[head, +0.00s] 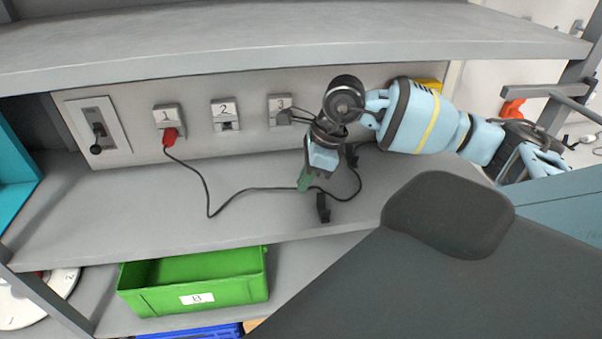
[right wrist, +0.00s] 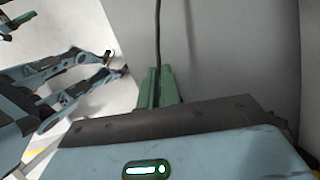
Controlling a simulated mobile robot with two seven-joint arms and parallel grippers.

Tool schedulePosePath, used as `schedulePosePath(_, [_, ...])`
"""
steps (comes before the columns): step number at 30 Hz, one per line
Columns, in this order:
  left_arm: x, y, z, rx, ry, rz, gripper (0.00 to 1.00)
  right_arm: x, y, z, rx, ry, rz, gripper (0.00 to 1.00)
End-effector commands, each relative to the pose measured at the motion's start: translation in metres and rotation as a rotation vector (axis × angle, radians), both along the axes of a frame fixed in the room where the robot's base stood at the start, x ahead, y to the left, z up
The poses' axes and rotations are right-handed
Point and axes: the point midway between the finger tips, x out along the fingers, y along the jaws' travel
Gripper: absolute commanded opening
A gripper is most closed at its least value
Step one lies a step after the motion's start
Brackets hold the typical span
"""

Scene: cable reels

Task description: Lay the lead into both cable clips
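The black lead (head: 209,192) runs from a red plug (head: 171,136) in socket 1, loops over the shelf and reaches my right gripper (head: 306,180). The gripper points down, its green fingers close together around the lead just above the shelf. In the right wrist view the lead (right wrist: 158,35) runs away from between the fingers (right wrist: 157,88). One black clip (head: 323,208) stands just right of and in front of the fingers. Another black clip (head: 351,156) stands farther back, partly behind my wrist. The lead passes near both; I cannot tell whether it sits in either. My left gripper is not in the head view.
Sockets 2 (head: 226,115) and 3 (head: 281,108) are on the back panel, beside a black lever switch (head: 98,138). An upper shelf (head: 250,45) overhangs the work shelf (head: 110,210). A green bin (head: 193,279) is below. The left part of the work shelf is clear.

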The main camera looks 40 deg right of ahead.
Motion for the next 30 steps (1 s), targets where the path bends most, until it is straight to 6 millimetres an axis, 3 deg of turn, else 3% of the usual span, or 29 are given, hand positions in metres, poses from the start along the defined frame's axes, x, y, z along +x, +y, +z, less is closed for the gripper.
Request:
schedulePosePath(12, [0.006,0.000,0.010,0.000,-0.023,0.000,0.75,-0.026,-0.002,0.001,-0.001,-0.001,0.016,0.00])
schedulePosePath(30, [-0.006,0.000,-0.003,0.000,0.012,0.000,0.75,-0.026,-0.002,-0.004,0.000,0.006,0.105,0.00])
